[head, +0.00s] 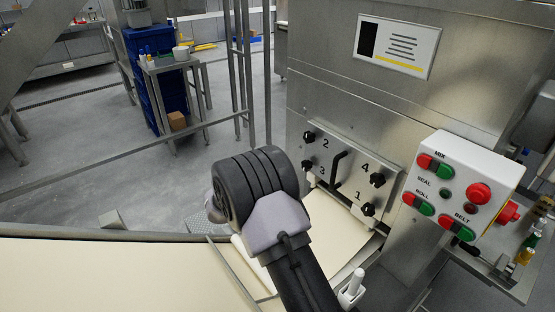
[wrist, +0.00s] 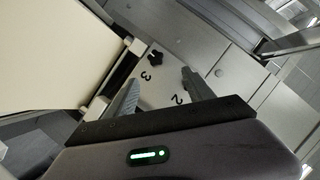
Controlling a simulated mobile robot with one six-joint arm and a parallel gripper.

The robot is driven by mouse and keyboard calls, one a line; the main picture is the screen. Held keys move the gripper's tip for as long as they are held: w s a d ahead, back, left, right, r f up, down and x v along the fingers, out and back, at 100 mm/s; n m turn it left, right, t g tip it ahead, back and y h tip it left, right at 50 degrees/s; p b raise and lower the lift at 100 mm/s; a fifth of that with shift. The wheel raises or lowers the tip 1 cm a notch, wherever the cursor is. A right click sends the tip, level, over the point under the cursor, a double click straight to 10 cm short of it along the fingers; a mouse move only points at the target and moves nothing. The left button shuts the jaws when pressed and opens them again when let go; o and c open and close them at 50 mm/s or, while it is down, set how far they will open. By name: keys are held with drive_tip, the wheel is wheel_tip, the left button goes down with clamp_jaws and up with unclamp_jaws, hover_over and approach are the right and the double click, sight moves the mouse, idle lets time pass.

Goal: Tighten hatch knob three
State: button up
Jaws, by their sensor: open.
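The metal hatch plate (head: 346,197) carries black knobs by the numbers 1, 2, 3 and 4. Knob three (head: 307,165) is at its lower left in the head view, just right of my arm. In the wrist view, knob three (wrist: 155,56) is a small black lobed knob a little beyond the fingertips, across the gap between them. My gripper (wrist: 160,79) is open and empty, its fingers apart and clear of the knob. In the head view my arm hides the fingers. The wrist view shows the printed 3 and 2 between the fingers.
Knob two (head: 309,137), knob four (head: 377,180) and knob one (head: 368,209) share the plate, with a black handle (head: 338,168) between them. A white button box (head: 463,186) juts out at right. A cream belt (head: 110,275) runs along the front.

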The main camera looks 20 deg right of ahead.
sight(305, 167)
drive_tip(key=b+x, duration=0.2)
drive_tip(key=x, duration=0.3)
drive_tip(key=b+x, duration=0.2)
drive_tip(key=x, duration=0.4)
drive_tip(key=s+b+x, duration=0.1)
drive_tip(key=b+x, duration=0.1)
drive_tip(key=x, duration=0.3)
drive_tip(key=shift+w+d+f, duration=0.15)
drive_tip(key=shift+d+f, duration=0.3)
drive_tip(key=shift+d, duration=0.15)
drive_tip(key=shift+w+d, duration=0.3)
drive_tip(key=shift+d, duration=0.05)
drive_tip(key=shift+c, duration=0.2)
clamp_jaws()
